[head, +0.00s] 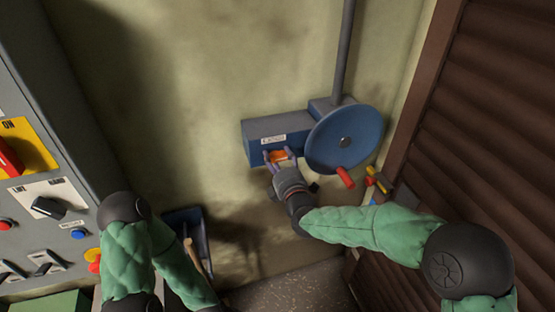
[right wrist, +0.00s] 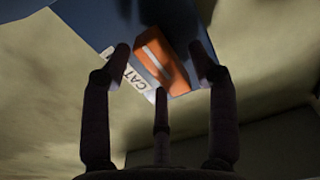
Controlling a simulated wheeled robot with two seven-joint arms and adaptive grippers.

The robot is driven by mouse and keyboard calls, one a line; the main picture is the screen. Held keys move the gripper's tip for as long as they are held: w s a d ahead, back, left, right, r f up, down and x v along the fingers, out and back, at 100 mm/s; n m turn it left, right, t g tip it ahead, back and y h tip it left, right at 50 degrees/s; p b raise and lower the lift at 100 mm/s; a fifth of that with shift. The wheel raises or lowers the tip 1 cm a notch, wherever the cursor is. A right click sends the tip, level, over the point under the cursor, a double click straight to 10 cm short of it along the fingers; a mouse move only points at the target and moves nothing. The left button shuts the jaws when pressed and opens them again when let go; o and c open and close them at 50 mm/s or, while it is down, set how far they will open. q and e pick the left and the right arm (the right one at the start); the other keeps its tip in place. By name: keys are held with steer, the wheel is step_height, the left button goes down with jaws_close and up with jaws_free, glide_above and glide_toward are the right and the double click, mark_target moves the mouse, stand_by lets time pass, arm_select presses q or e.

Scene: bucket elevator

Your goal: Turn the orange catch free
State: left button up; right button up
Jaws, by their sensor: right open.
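The orange catch (head: 277,155) is on the front of a blue-grey box (head: 257,130) on the wall, below a white label. In the right wrist view the catch (right wrist: 161,61) is an orange block with a pale stripe, and the label beside it begins "CAT". My right gripper (head: 280,160) is open at the catch. In the right wrist view its fingertips (right wrist: 160,62) stand to either side of the catch, with gaps showing; I cannot tell whether any finger touches it. My left arm comes in at lower left, but its gripper is not seen.
A blue handwheel (head: 328,128) with a red handle (head: 345,177) is close to the right of the catch. A grey control panel (head: 60,110) stands at left, and a brown slatted shutter (head: 490,110) at right. A dark blue scoop-like container (head: 180,220) is low on the left.

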steer(key=shift+w+a, duration=0.1)
steer(key=shift+w, duration=0.1)
steer(key=c, duration=1.1)
steer(key=shift+c, duration=0.2)
